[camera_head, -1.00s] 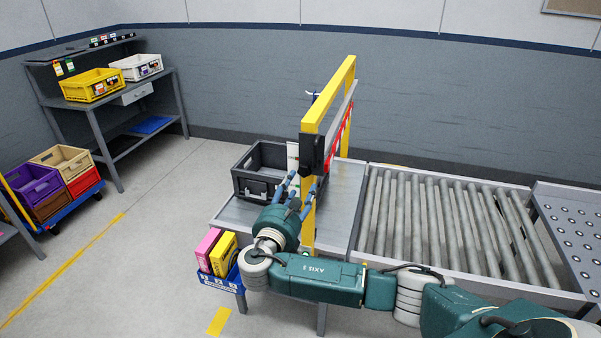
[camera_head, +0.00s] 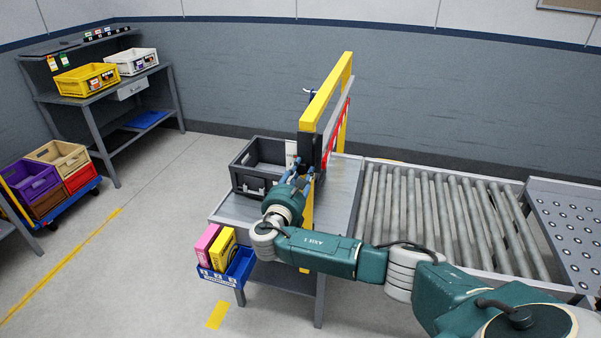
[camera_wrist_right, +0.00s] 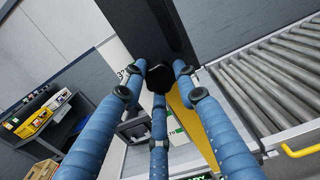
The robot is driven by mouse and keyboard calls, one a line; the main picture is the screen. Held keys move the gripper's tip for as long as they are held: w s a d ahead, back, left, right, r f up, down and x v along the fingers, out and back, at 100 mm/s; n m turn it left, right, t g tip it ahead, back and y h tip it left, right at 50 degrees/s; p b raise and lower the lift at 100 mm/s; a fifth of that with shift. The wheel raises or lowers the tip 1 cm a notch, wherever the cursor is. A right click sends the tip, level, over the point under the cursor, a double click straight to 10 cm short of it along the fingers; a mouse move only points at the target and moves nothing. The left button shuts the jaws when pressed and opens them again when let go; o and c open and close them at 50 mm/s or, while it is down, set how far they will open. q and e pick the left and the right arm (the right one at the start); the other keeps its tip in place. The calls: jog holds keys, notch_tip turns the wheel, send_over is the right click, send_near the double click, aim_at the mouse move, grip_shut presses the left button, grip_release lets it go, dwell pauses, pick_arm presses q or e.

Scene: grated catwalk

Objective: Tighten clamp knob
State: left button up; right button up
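The black clamp knob (camera_wrist_right: 158,78) shows in the right wrist view, in front of a dark upright post (camera_wrist_right: 150,30). In the head view the black clamp block (camera_head: 306,150) sits on the near post of the yellow frame (camera_head: 322,95); the knob there is hard to make out. My right gripper (camera_head: 303,177) has three blue fingers at the block. In the right wrist view its fingertips (camera_wrist_right: 158,80) surround the knob, with small gaps at the two upper fingers. The lower finger overlaps the knob's bottom edge; contact is unclear. My left gripper is not in view.
A dark grey crate (camera_head: 250,185) stands on the metal table (camera_head: 235,208) left of the frame. A roller conveyor (camera_head: 450,215) extends right. A blue bin (camera_head: 240,268) with pink and yellow boxes hangs at the table's front.

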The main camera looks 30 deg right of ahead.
jog(key=shift+f, duration=0.15)
jog(key=shift+f+m+b, duration=0.2)
jog(key=shift+m+b, duration=0.6)
jog(key=shift+m, duration=0.2)
jog(key=m+b, duration=0.4)
jog(key=m, duration=0.1)
jog(key=shift+f, duration=0.1)
jog(key=m+b, duration=0.8)
jog(key=b, duration=0.1)
jog(key=m+b, duration=0.4)
jog(key=m, duration=0.1)
jog(key=shift+a+r, duration=0.1)
jog(key=shift+r, duration=0.2)
jog(key=shift+r+m+b, duration=0.15)
jog(key=shift+m+b, duration=0.95)
jog(key=shift+b, duration=0.15)
jog(key=shift+r+m+b, duration=0.2)
jog(key=shift+m+b, duration=0.55)
jog(key=shift+m, duration=0.15)
jog(key=shift+r, duration=0.1)
